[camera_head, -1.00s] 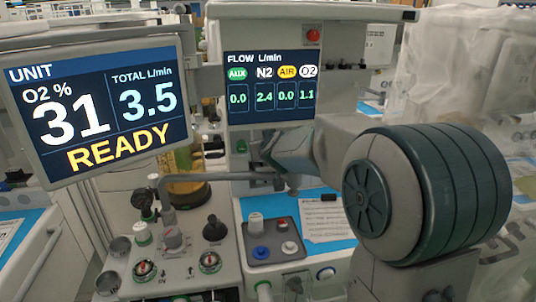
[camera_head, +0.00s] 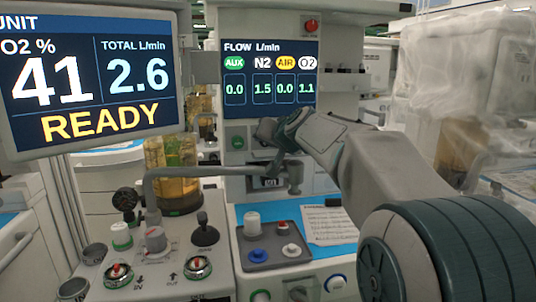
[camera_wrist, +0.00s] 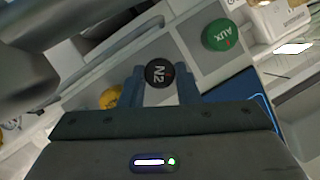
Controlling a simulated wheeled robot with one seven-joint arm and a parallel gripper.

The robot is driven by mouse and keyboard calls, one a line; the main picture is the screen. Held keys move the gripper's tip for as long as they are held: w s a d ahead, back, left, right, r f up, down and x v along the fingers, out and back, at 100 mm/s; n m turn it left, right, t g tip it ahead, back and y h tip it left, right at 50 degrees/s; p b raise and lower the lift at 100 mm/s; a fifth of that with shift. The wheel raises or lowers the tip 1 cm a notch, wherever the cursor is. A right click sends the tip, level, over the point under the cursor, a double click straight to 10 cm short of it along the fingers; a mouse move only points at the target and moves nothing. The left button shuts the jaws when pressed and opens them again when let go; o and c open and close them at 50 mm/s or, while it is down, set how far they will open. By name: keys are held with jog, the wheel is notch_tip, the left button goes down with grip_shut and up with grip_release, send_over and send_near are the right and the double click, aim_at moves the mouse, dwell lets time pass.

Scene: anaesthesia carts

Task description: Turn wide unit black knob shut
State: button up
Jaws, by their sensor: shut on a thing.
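The black knob marked N2 (camera_wrist: 158,73) sits between the two fingers of my gripper (camera_wrist: 161,84) in the wrist view. The fingers are shut on its sides. In the head view my gripper (camera_head: 268,133) is at the front of the unit below the flow display (camera_head: 270,82), and the knob is hidden there. The flow display reads AUX 0.0, N2 1.5, AIR 0.0, O2 1.1. The unit screen (camera_head: 90,75) reads O2 41 %, total 2.6 L/min, READY.
The green AUX knob (camera_wrist: 218,35) is close to the right of the N2 knob. A yellow knob (camera_wrist: 110,96) is at lower left, partly behind my gripper. A grey bent pipe (camera_head: 200,170) crosses below my gripper. A small panel (camera_head: 272,243) with knobs stands below.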

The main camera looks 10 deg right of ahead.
jog(key=shift+m+y+b, duration=0.3)
jog(key=shift+m+b, duration=0.1)
jog(key=shift+b, duration=0.35)
jog(key=o, duration=1)
jog(key=shift+s, duration=0.1)
jog(key=v, duration=1.3)
jog(key=shift+s+d, duration=0.1)
jog(key=shift+s, duration=0.2)
